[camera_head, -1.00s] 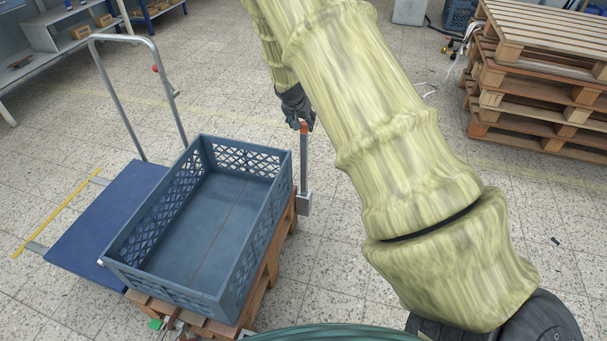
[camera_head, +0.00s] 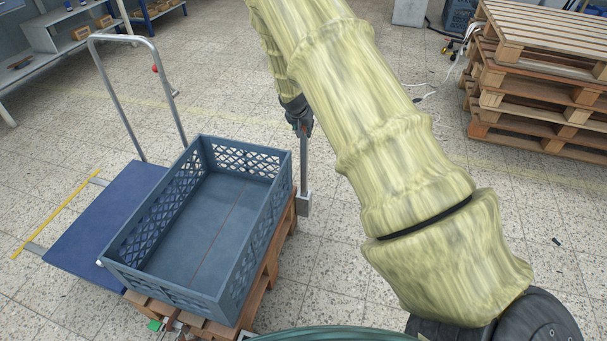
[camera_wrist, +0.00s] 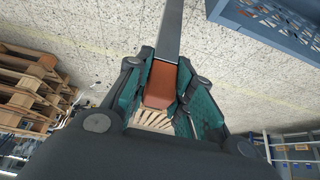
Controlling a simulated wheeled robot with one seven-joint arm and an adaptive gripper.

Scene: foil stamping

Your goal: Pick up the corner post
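The corner post (camera_head: 304,174) is a slim grey upright with a block-like grey foot. It stands beside the right side of the wooden pallet (camera_head: 262,283) under the blue crate. My gripper (camera_head: 301,128) is at the post's top, which it hides in the head view. In the wrist view, the post's orange-brown end (camera_wrist: 160,86) lies between the two teal-padded fingers of my gripper (camera_wrist: 168,75). The grey shaft runs on beyond the fingertips. The fingers are close on both sides of the post; whether they press on it is unclear.
The blue crate (camera_head: 112,262) looks empty and stands close to the left of the post. A blue trolley (camera_head: 95,222) with a metal handle is farther left. Stacked wooden pallets (camera_head: 540,95) stand at the back right.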

